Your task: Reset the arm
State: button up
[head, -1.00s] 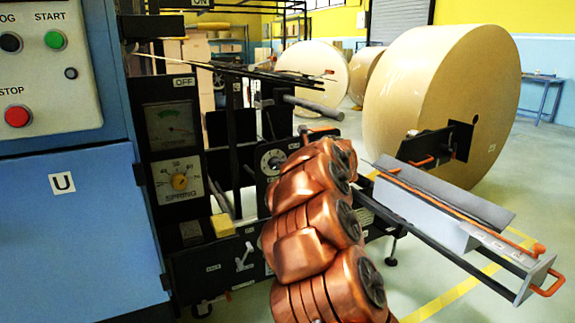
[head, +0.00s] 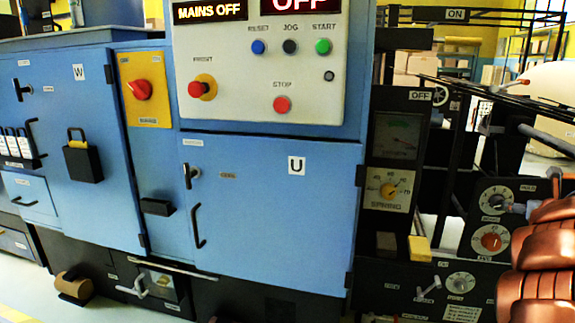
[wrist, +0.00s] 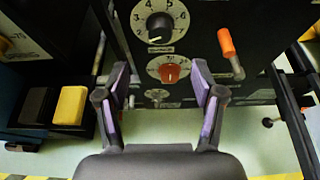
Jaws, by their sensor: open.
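My gripper (wrist: 162,84) is open in the wrist view, with its two purple-padded fingers apart and nothing between them. Between the fingertips in the picture is a red-knobbed dial (wrist: 170,73) on a black panel. The distance from the fingers to the dial is hard to tell. In the head view only part of my copper arm (head: 545,255) shows at the right edge. The gripper itself is outside that view. The same red-knobbed dial (head: 491,242) shows left of the arm there.
A black-knobbed dial (wrist: 160,27), an orange-handled lever (wrist: 231,52) and a yellow block (wrist: 70,105) are near the gripper in the wrist view. The blue cabinet (head: 270,225) and control panel (head: 240,95) fill the head view's middle. Thin black bars (head: 490,95) stick out at right.

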notch_tip(320, 180, up, 20)
jog(key=s+a+f+m+h+p, duration=0.15)
jog(key=m+h+p, duration=0.35)
jog(key=m+p, duration=0.5)
jog(key=s+a+r+m+g+h+p, duration=0.2)
jog(key=s+a+r+m+g+p, duration=0.1)
jog(key=s+a+r+m+p, duration=0.45)
jog(key=s+a+m+g+y+p, duration=0.5)
jog(key=s+a+m+p, duration=0.2)
jog(key=s+a+p, duration=0.4)
jog(key=s+a+f+m+g+y+p, duration=0.1)
jog(key=s+a+m+g+y+p, duration=0.5)
jog(key=s+a+p, duration=0.5)
jog(key=s+a+m, duration=0.1)
jog(key=s+a, duration=0.3)
jog(key=a, duration=0.4)
jog(key=s+a, duration=0.4)
jog(key=a, duration=0.5)
jog(key=shift+a+f+m, duration=0.3)
jog(key=shift+m, duration=0.05)
